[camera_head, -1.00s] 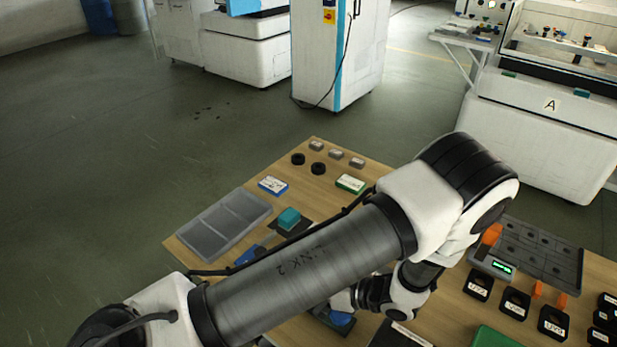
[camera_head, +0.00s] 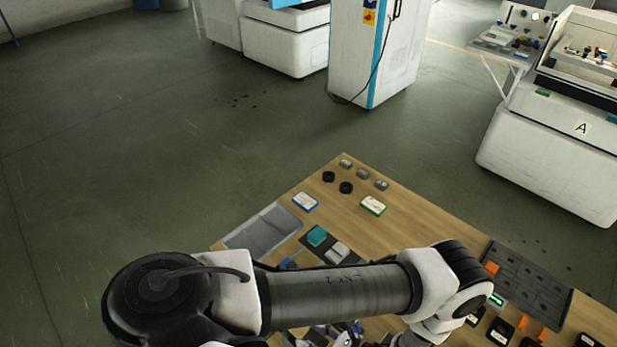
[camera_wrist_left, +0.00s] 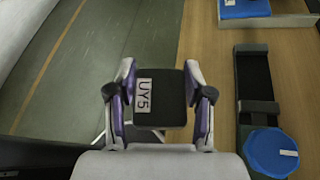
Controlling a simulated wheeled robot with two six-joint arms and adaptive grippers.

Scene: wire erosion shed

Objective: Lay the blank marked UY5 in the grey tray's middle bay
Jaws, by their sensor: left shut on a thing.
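The blank marked UY5 (camera_wrist_left: 162,97) is a dark block with a white label. It sits between the fingers of my left gripper (camera_wrist_left: 160,100), which is shut on it, held above the floor and table edge in the wrist view. In the head view that gripper (camera_head: 335,334) shows only in part at the bottom edge, below my arm. The grey tray (camera_head: 262,230) lies at the table's left corner in the head view. My right gripper is not in view.
Blue (camera_head: 305,202) and green (camera_head: 373,205) boxes lie behind. A dark fixture with a blue round cap (camera_wrist_left: 270,152) stands right of my gripper.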

